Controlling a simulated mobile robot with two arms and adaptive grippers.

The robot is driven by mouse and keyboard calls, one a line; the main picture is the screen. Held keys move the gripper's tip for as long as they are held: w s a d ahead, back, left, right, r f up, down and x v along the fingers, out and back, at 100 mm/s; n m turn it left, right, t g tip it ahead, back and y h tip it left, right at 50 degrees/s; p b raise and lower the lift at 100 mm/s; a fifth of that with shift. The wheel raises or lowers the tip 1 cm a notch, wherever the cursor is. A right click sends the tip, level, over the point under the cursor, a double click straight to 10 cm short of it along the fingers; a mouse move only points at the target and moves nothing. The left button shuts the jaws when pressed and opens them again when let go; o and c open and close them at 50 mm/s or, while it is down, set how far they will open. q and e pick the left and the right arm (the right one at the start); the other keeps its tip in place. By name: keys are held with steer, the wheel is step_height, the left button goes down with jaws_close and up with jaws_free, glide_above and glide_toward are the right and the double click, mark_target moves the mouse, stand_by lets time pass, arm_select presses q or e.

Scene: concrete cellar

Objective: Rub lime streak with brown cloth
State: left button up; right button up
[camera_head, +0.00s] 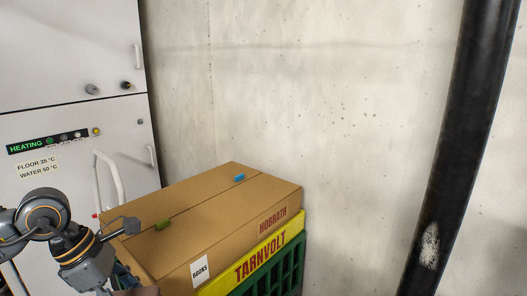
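The lime streak (430,246) is a rough whitish patch on the black pipe (459,130) at the right. A small piece of brown material (136,291), perhaps the brown cloth, shows at the bottom edge beside my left arm's end. My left gripper (104,291) points down at the bottom left, in front of the cardboard box, far from the streak. Its fingertips are cut off by the frame edge, so I cannot tell whether it is open or holds the brown piece. My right gripper is out of view.
A white heating cabinet (70,120) stands at the left. The space between crate and pipe looks clear.

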arm_select(q)
steer(key=s+d+f+m+g+y, duration=0.2)
steer(key=s+f+m+g, duration=0.1)
steer(key=m, duration=0.7)
steer(key=s+d+f+m+g+y, duration=0.2)
steer(key=f+m, duration=0.4)
steer(key=m, duration=0.5)
steer(key=s+d, duration=0.1)
steer(key=s, duration=0.1)
steer(key=shift+s+f+g, duration=0.25)
steer(key=shift+s+g, duration=0.05)
steer(key=shift+g, duration=0.1)
